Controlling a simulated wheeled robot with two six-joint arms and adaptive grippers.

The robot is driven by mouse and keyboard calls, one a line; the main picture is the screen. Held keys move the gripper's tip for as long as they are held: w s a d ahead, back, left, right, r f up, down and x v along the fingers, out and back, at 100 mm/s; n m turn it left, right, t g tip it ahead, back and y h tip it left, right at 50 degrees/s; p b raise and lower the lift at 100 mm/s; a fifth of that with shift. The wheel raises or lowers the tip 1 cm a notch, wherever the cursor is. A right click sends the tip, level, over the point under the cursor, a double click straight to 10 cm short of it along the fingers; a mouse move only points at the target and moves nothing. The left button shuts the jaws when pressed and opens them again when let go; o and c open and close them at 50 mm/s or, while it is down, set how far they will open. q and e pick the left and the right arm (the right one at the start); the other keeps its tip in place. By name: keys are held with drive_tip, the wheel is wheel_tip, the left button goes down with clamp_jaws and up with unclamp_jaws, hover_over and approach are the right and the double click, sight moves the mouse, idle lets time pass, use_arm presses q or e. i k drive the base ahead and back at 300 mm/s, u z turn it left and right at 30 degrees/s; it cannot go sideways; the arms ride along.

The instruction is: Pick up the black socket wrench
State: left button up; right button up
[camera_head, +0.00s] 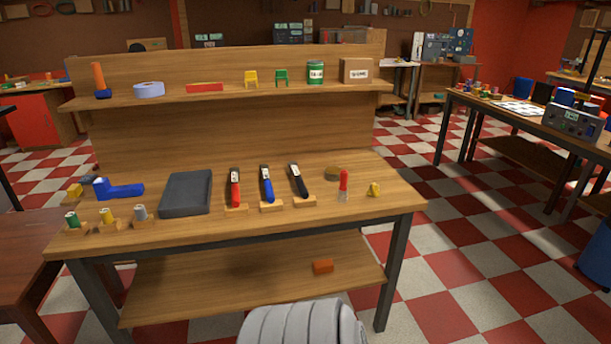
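The black wrench-like tool (299,182) stands tilted in a small wooden holder on the workbench top, right of the middle. It has a black body with a pale label near its upper end. A similar blue tool (267,185) and a red tool (235,188) stand in their own wooden holders to its left. The black tool is apart from both. Neither of my grippers is in view.
The wooden workbench (360,206) also holds a dark grey tray (185,192), a blue tool (119,188), small spools and a red-handled item (343,184). The upper shelf (220,96) carries several objects.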

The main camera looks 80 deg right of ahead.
sight(292, 165)
drive_tip(key=z, duration=2)
drive_tip(key=i, duration=1.25)
drive_tip(key=u, duration=0.25)
